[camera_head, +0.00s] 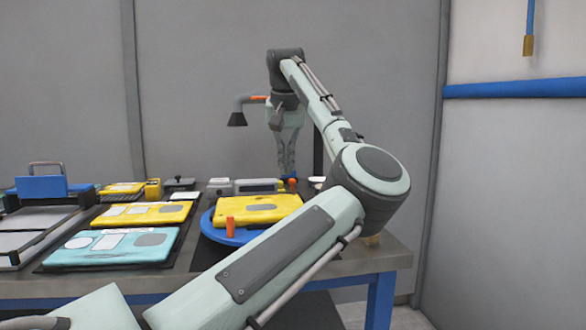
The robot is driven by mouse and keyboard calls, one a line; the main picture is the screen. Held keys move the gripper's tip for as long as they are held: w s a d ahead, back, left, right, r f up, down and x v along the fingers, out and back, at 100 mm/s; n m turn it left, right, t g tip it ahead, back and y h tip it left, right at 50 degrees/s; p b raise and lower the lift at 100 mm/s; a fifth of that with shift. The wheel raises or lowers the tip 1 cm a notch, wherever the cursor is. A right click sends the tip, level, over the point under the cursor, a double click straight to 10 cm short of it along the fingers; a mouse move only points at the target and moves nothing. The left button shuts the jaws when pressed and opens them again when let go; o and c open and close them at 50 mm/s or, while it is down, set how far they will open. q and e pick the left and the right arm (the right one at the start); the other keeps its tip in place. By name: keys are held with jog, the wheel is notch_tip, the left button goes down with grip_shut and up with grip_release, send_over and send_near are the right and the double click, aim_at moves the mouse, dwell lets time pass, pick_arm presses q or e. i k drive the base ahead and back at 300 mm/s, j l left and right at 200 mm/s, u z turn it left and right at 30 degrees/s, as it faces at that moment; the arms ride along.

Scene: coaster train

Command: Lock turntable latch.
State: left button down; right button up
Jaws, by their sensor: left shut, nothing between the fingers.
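The turntable (222,236) is a blue round disc on the bench, with a yellow panel (245,208) lying on it. An orange upright peg (230,227) stands at its front edge. A smaller orange piece (292,184) shows behind the panel, and I cannot tell which orange piece is the latch. My left gripper (287,173) points down at the back of the turntable, close to the rear orange piece. Its fingers are shut and empty. I cannot tell whether they touch anything. My left forearm hides the turntable's front right side. My right gripper is out of view.
Left of the turntable lie a light-blue panel (110,248) and a yellow panel (140,214) on dark trays. Grey boxes (255,186) sit behind the turntable. A dark lamp head (238,119) hangs near my gripper.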

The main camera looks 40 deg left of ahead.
aim_at(292, 181)
jog(key=i+j, duration=0.9)
jog(key=j, duration=0.2)
